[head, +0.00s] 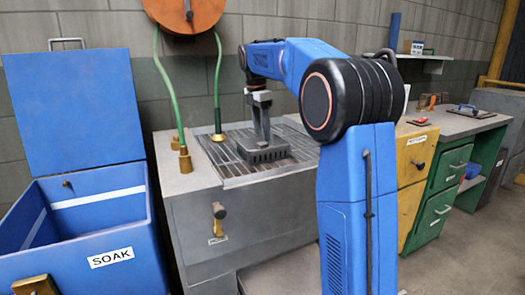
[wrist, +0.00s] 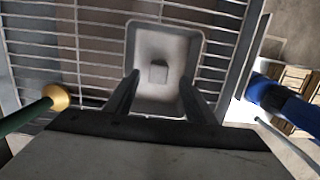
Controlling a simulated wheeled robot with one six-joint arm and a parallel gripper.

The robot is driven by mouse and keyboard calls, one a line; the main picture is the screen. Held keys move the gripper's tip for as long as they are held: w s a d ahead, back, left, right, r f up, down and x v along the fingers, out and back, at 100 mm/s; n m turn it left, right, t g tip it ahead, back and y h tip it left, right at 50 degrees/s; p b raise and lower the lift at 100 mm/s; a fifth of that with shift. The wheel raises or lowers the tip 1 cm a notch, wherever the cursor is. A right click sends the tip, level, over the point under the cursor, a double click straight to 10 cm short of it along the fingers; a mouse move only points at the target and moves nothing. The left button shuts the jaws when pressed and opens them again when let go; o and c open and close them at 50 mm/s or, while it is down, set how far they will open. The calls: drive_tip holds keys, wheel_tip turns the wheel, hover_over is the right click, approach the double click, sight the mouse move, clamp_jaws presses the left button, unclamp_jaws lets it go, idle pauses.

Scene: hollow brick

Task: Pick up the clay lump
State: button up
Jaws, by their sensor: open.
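A small grey block (wrist: 158,72), which looks like the clay lump, lies inside a pale grey square tray (wrist: 136,45) in the wrist view. In the head view a dark grey slotted box (head: 263,152), probably the same tray, sits on the slatted grate, and its inside is hidden. My gripper (wrist: 159,80) is open, with one finger on each side of the block in the picture and nothing held. In the head view my gripper (head: 263,133) points down just above the tray. I cannot tell whether the fingers touch anything.
The metal grate (head: 215,150) tops a grey cabinet (head: 250,235). An open blue bin (head: 85,245) marked SOAK stands left. A workbench (head: 445,128) with tools stands right.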

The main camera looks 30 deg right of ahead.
sight(263, 143)
drive_tip(key=shift+w+d+f, duration=0.1)
drive_tip(key=shift+d+f, duration=0.05)
drive_tip(key=shift+f, duration=1.4)
drive_tip(key=shift+w+d+f, duration=0.1)
drive_tip(key=shift+f, duration=1.45)
drive_tip(key=shift+c, duration=0.3)
drive_tip(key=shift+s, duration=0.1)
drive_tip(key=c, duration=1.1)
drive_tip(key=shift+c, duration=0.2)
drive_tip(key=shift+r, duration=0.15)
